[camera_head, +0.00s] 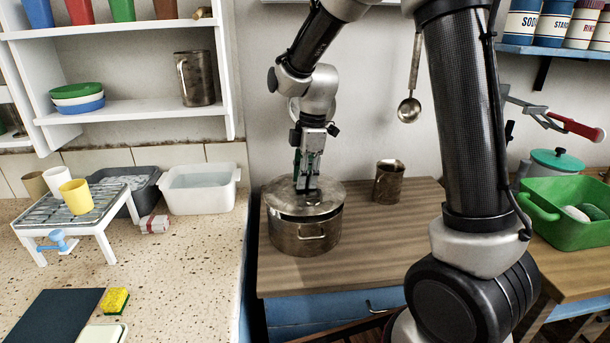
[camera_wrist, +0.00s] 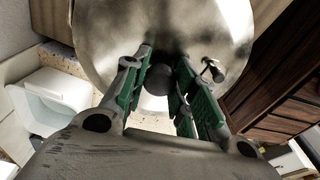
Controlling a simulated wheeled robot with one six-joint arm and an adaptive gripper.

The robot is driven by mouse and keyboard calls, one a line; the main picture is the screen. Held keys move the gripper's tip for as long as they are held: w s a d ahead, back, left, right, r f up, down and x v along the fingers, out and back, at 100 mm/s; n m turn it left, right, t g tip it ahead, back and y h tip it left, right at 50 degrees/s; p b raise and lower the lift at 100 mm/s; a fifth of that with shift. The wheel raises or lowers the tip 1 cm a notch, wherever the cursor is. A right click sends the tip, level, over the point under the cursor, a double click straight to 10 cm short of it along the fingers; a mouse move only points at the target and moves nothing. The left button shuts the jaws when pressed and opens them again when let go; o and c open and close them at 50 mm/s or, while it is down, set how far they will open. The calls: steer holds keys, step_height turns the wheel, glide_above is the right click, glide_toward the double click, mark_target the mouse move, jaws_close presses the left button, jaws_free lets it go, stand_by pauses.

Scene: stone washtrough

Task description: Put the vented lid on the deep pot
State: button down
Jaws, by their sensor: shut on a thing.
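The deep pot (camera_head: 303,237) is a stained metal pot with a side handle. It stands on the wooden counter in the head view. My gripper (camera_head: 306,188) points down at the lid's middle. In the wrist view the lid (camera_wrist: 130,40) fills the top, and my green-padded fingers (camera_wrist: 168,88) are shut on its dark round knob (camera_wrist: 158,79). A small peg-like vent (camera_wrist: 212,70) stands beside the knob. The pot is hidden in the wrist view.
A metal mug (camera_head: 389,182) stands on the wooden counter (camera_head: 390,235), right of the pot. A green basin (camera_head: 565,220) and a teal-lidded pot (camera_head: 556,163) are farther right. A white tub (camera_head: 200,190) and a cup rack (camera_head: 75,210) stand left on the speckled counter.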

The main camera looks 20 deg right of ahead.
steer(key=shift+f, duration=0.5)
stand_by(1.0)
steer(key=shift+f, duration=0.4)
steer(key=shift+f, duration=0.1)
stand_by(1.2)
steer(key=c, duration=0.6)
jaws_free()
steer(key=shift+r, duration=3.5)
